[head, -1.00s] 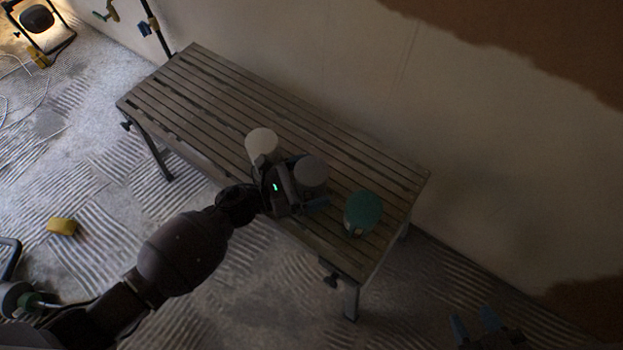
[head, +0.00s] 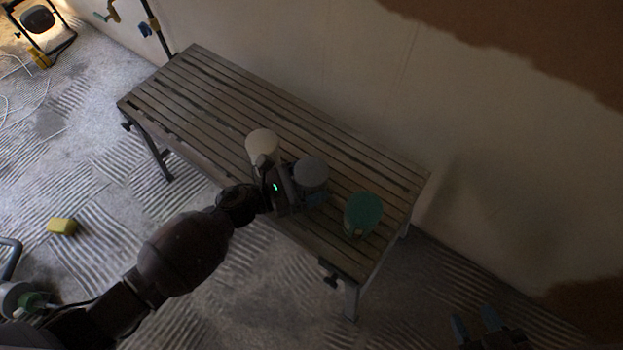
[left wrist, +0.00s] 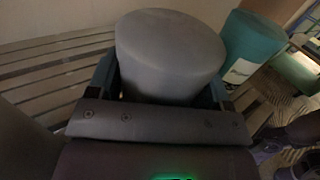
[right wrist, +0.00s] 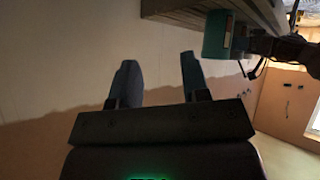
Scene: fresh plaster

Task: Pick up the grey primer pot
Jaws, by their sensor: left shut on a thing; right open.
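The grey primer pot (head: 312,172) stands on the slatted bench (head: 215,95) in the head view. My left gripper (head: 308,190) is shut on it, with a finger on either side. In the left wrist view the grey pot (left wrist: 170,50) fills the space between the blue fingers. Its lower part is hidden by the gripper. I cannot tell whether its base touches the slats. My right gripper (head: 477,325) is open and empty, low at the right, away from the bench. Its two fingers show apart in the right wrist view (right wrist: 158,85).
A white pot (head: 262,144) stands just left of the grey pot. A green pot (head: 363,213) stands to its right near the bench's end. The plaster wall (head: 470,120) rises behind the bench. A yellow sponge-like block (head: 61,226) lies on the floor. The bench's left half is clear.

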